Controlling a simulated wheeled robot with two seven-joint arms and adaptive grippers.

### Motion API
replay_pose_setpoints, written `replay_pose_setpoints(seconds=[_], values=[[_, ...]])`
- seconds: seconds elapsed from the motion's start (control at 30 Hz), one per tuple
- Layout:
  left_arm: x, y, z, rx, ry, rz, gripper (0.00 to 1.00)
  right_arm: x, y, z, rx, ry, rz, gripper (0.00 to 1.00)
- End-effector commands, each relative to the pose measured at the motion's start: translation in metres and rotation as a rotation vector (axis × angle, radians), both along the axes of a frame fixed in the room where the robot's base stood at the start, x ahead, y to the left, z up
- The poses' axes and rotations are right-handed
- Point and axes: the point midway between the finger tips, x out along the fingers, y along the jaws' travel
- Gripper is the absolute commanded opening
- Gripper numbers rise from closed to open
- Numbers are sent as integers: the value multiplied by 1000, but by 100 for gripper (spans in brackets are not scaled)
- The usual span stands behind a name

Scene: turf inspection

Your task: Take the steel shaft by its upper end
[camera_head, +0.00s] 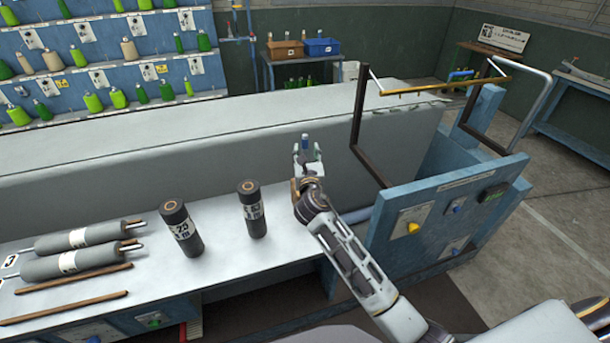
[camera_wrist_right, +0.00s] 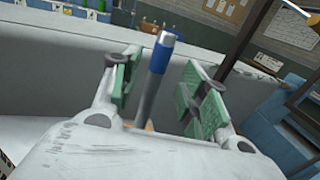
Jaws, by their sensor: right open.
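The steel shaft (camera_wrist_right: 150,92) stands close to upright in the right wrist view, with a blue band and a bright steel tip at its upper end. Its lower part is hidden behind my wrist housing. My right gripper (camera_wrist_right: 158,93) is open, with one green-padded finger on each side of the shaft and a visible gap to the right pad. In the head view my right gripper (camera_head: 306,160) is over the bench, and only the upper end of the shaft (camera_head: 306,143) shows there. My left gripper is not in view.
Two dark cylinders (camera_head: 180,229) and (camera_head: 252,209) stand on the pale bench left of my right arm. Grey rollers (camera_head: 75,239) and wooden strips (camera_head: 65,307) lie further left. A long grey block (camera_head: 220,135) runs behind; a blue control panel (camera_head: 440,215) and dark metal frame (camera_head: 360,110) stand to the right.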

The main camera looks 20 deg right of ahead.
Motion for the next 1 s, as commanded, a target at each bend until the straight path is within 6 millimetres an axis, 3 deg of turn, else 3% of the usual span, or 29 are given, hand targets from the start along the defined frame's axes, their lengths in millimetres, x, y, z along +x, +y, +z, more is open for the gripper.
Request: replay_pose_setpoints(seconds=[0.5, 1.0], values=[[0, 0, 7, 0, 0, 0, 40, 42, -7, 1, 0, 1, 0, 44], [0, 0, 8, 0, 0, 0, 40, 47, -9, 1, 0, 1, 1, 44]])
